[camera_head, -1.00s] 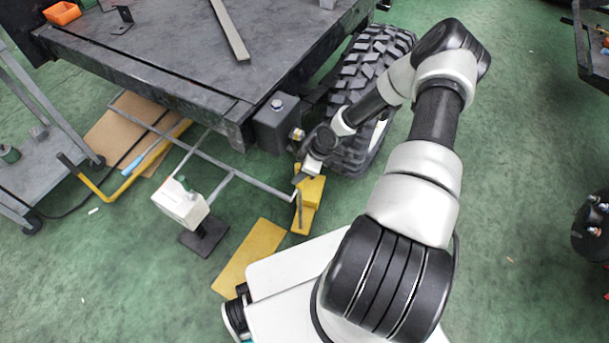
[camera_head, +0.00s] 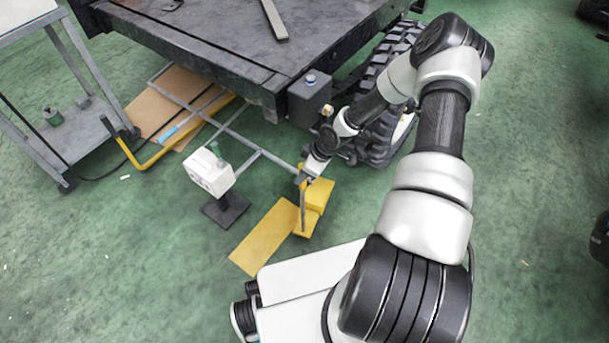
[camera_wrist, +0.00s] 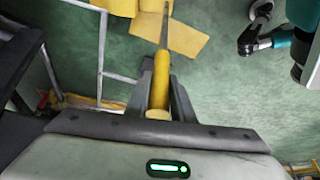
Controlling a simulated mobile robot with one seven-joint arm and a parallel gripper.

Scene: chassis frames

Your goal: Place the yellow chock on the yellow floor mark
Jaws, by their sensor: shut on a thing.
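The yellow chock (camera_head: 318,192) is a stepped block with a thin upright handle, below and left of the wheel in the head view. My gripper (camera_head: 306,172) is above it, shut on the handle, whose yellow grip (camera_wrist: 161,82) stands between the fingers in the wrist view. The yellow floor mark (camera_head: 264,238) is a flat rectangle on the green floor, just left of the chock. In the picture the chock meets the mark's right end. I cannot tell whether the chock touches the floor.
The dark trailer (camera_head: 200,50) with its treaded wheel (camera_head: 380,145) stands behind the chock. A white box (camera_head: 210,172) on a black foot and grey tow bars (camera_head: 240,135) are at left. A grey cart (camera_head: 75,130) stands farther left. Open floor lies in front.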

